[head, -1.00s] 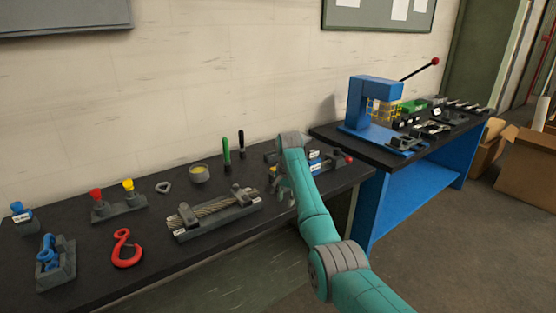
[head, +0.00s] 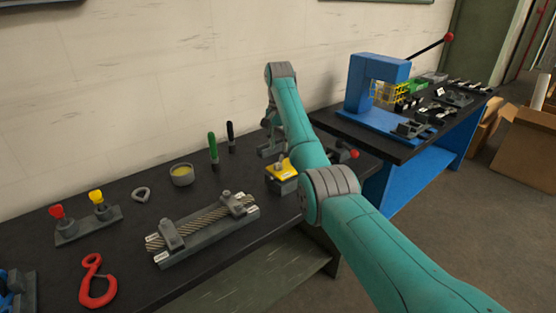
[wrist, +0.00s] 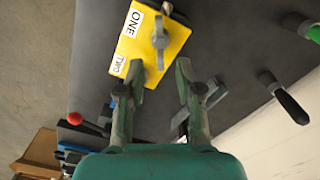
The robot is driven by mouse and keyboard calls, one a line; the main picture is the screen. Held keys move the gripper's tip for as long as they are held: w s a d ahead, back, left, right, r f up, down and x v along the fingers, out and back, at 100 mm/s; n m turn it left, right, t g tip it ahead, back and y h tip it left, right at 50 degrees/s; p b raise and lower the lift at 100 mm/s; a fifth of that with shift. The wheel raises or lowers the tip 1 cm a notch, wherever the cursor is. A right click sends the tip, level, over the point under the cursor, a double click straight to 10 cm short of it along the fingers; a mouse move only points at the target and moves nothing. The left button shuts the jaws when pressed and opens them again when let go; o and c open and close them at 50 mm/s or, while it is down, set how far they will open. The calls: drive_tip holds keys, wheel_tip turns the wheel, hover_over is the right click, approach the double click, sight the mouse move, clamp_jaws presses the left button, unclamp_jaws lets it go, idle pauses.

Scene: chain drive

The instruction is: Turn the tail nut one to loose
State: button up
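A yellow-topped block (head: 281,170) sits on the black bench in the head view. In the wrist view the yellow block (wrist: 130,45) carries labels ONE and TWO and a grey upright part (wrist: 160,42). My gripper (wrist: 158,76) is open and empty, its fingertips at the block's near edge in the picture; I cannot tell if they touch. In the head view it is partly hidden by my arm. A wire rope fixture (head: 205,232) with two grey clamps and small white labels lies left of the block. I cannot read those labels or make out which part is tail nut one.
Green (head: 212,148) and black (head: 231,136) handles stand at the back. A cup (head: 181,174), a grey ring (head: 141,194), a rack with red and yellow tops (head: 88,226) and a red hook (head: 97,284) are left. A blue press (head: 374,95) stands on the right bench.

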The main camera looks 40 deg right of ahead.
sight(279, 159)
wheel_tip(279, 159, down, 7)
drive_tip(key=shift+a+f, duration=0.1)
drive_tip(key=shift+f, duration=0.05)
idle(0.4)
clamp_jaws()
